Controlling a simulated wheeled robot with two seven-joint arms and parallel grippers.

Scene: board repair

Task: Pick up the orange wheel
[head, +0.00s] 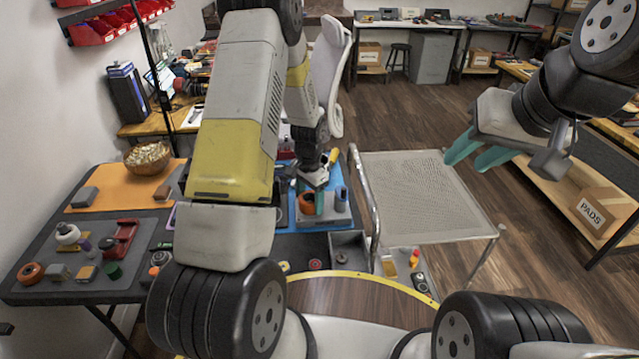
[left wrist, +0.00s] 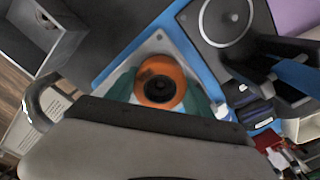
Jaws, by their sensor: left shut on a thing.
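The orange wheel (left wrist: 146,88), a ring with a dark round centre, sits between the teal fingers of my left gripper (left wrist: 160,101) in the left wrist view. The gripper is shut on it. In the head view, the wheel (head: 306,202) shows beside the fingertips of my left gripper (head: 319,204), low over a grey plate (head: 325,218) on the blue mat. I cannot tell whether the wheel still touches the plate. My right gripper (head: 466,160) hangs empty above the mesh cart, its teal fingers a little apart.
Another orange ring-shaped part (head: 31,273) lies on the left grey mat (head: 60,222) among several small parts. A grey open bin (head: 349,246) stands just in front of the blue mat. A mesh-topped cart (head: 410,195) stands to the right, its top clear. A bowl (head: 147,158) is back left.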

